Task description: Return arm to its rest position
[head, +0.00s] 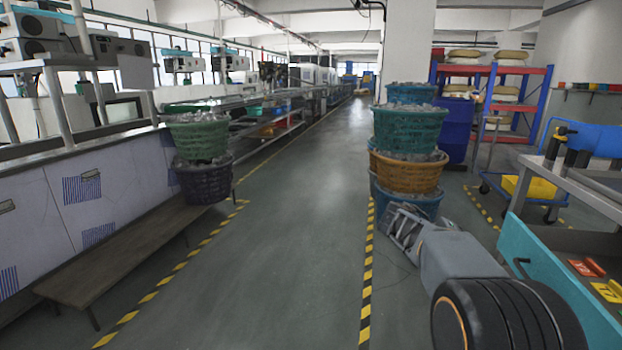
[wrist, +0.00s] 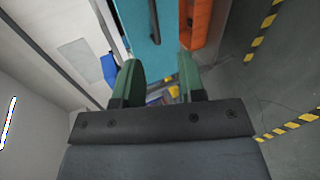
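My arm extends from the lower right of the head view, ending in my gripper (head: 402,226) over the aisle, just in front of the stacked baskets in that picture. Whether it touches them cannot be told there. In the wrist view, the two green fingers of my gripper (wrist: 160,80) stand apart with a clear gap. Nothing is held between them; only distant blue and yellow background shows through.
Stacked baskets (head: 406,140) stand at the right of the aisle. An open teal drawer (head: 560,270) is right of my arm. A wooden bench (head: 135,250) and more baskets (head: 200,140) line the left. The middle aisle floor (head: 290,210) is clear.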

